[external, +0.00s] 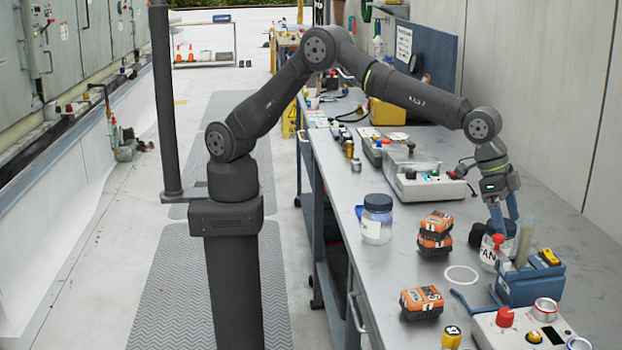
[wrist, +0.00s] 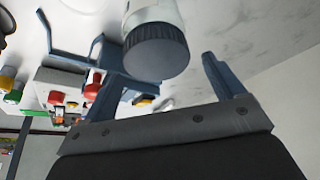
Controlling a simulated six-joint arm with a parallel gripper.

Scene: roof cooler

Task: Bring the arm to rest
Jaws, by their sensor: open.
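My gripper (external: 504,215) points down over the right side of the workbench (external: 450,250), its blue fingers spread. Just below and beside it is a white container (external: 488,258) with dark lettering, partly hidden. In the wrist view my gripper (wrist: 165,75) is open, and a pale cylinder with a dark ribbed cap (wrist: 157,52) shows between its fingers. I cannot tell whether the fingers touch it. My arm arches over the bench from its base post at the left.
A blue caddy (external: 530,287) stands close to the right of my gripper. Orange battery packs (external: 435,232), a blue-lidded jar (external: 377,218) and a white ring (external: 461,275) lie to the left. A control box (external: 535,335) is in front. A wall bounds the bench's right side.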

